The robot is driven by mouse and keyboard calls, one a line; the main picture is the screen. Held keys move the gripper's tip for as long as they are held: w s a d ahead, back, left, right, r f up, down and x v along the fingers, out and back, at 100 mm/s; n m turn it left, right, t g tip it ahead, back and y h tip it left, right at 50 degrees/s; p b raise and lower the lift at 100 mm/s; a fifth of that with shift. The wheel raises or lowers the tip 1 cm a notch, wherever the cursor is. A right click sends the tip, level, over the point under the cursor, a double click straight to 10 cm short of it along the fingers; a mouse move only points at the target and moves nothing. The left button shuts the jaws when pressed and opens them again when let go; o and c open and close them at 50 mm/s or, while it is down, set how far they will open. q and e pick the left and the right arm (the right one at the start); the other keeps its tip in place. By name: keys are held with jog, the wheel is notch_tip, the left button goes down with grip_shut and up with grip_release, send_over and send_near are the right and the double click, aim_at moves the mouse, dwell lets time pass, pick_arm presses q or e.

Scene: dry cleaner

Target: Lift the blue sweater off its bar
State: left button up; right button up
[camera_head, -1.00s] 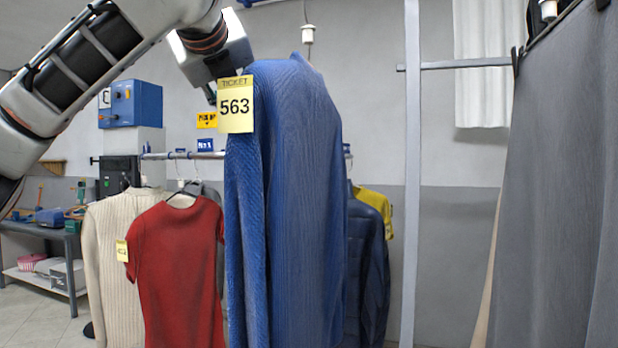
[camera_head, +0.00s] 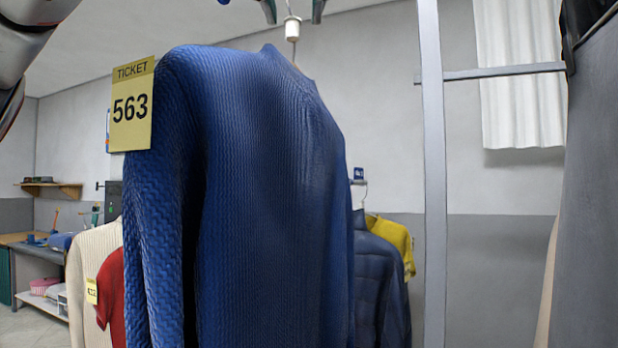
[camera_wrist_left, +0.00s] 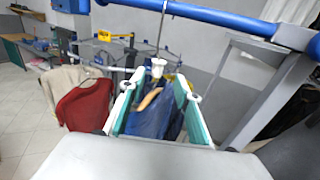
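The blue sweater (camera_head: 262,200) hangs close in front of me in the head view, with a yellow ticket 563 (camera_head: 131,105) at its shoulder. Its hanger has a white collar (camera_head: 292,28) above the neckline, also seen in the left wrist view (camera_wrist_left: 157,68). There a thin hook runs up from the collar to the blue bar (camera_wrist_left: 215,17). My left gripper (camera_head: 293,10) is open at the top edge of the head view, its fingertips apart on either side of the hanger's line. In the wrist view its teal fingers (camera_wrist_left: 157,95) flank the wooden hanger and sweater. My right gripper is not in view.
A grey garment (camera_head: 590,190) hangs close at the right. A grey upright post (camera_head: 432,180) stands right of the sweater. Behind hang a cream sweater (camera_head: 92,265), a red shirt (camera_head: 112,300), a dark blue jacket (camera_head: 378,275) and a yellow garment (camera_head: 392,238).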

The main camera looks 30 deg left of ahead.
aim_at(291, 23)
pick_arm(q)
jog(key=shift+w+a, duration=0.15)
jog(key=shift+w+a+r, duration=0.2)
jog(key=shift+w+a, duration=0.05)
jog(key=shift+a, duration=0.2)
jog(key=shift+w+a, duration=0.15)
jog(key=shift+w, duration=0.2)
jog(key=p+x, duration=0.1)
jog(key=x, duration=0.3)
jog(key=shift+w+r+p, duration=0.15)
jog(key=shift+p, duration=0.15)
jog(key=shift+w+a, duration=0.15)
jog(key=shift+w, duration=0.1)
jog(key=shift+c, duration=0.8)
grip_shut()
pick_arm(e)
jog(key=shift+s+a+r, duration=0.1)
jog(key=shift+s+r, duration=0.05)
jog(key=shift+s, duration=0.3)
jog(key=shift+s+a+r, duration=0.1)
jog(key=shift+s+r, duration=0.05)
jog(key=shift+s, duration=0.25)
